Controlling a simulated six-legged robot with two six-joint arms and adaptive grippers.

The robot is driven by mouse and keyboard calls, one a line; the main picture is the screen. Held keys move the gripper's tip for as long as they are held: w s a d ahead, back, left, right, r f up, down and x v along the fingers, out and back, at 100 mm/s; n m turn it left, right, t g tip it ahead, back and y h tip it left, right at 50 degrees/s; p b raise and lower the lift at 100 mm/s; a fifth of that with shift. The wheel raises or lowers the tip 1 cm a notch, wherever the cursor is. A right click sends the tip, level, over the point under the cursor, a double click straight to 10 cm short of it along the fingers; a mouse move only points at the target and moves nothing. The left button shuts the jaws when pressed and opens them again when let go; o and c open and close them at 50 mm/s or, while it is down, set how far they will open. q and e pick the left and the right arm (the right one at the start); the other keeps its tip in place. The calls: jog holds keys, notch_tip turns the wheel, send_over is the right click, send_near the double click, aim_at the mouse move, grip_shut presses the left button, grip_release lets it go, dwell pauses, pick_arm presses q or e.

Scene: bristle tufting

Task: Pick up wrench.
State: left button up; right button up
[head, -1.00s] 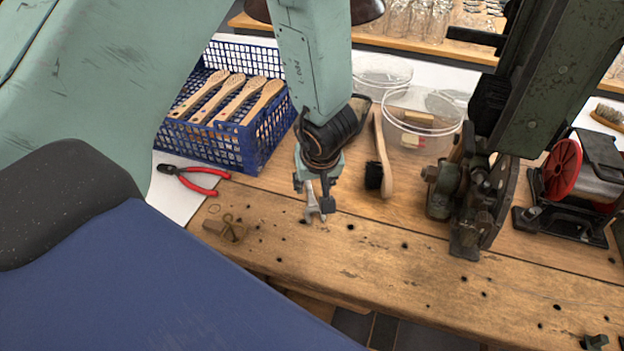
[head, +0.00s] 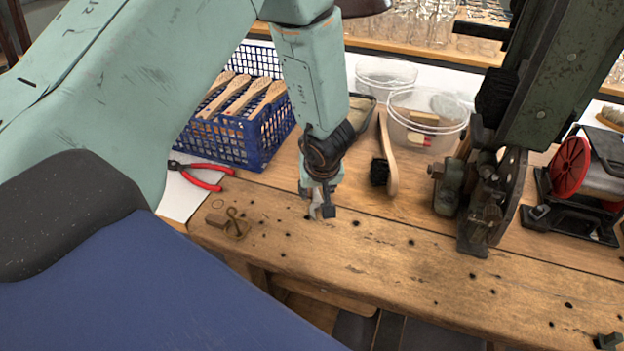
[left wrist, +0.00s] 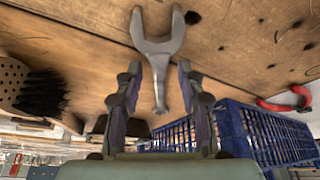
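The grey metal wrench lies on the wooden bench, with its open-ended jaw showing in the left wrist view (left wrist: 158,45) and its shaft running back between my fingers. In the head view only a small part of the wrench (head: 314,212) shows, mostly hidden by my left gripper. My left gripper (head: 322,205) points down over it, close to the bench top. In the left wrist view its fingers (left wrist: 158,82) stand apart on either side of the wrench, with visible gaps. My right gripper is not in view.
A blue crate (head: 250,158) of wooden brush handles and red-handled pliers (head: 203,176) are to the left. A wooden brush (head: 388,150), clear tubs (head: 395,125) and a green machine (head: 485,195) are to the right. The bench front is mostly clear.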

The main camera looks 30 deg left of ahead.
pick_arm(q)
jog(key=shift+w+f, duration=0.2)
jog(key=shift+w, duration=0.05)
jog(key=shift+c, duration=1.4)
jog(key=shift+s+r, duration=0.25)
jog(key=shift+s, duration=0.05)
grip_shut()
jog(key=shift+w+f, duration=0.15)
jog(key=shift+w, duration=0.1)
jog(key=shift+s+r, duration=0.1)
jog(key=shift+r, duration=0.1)
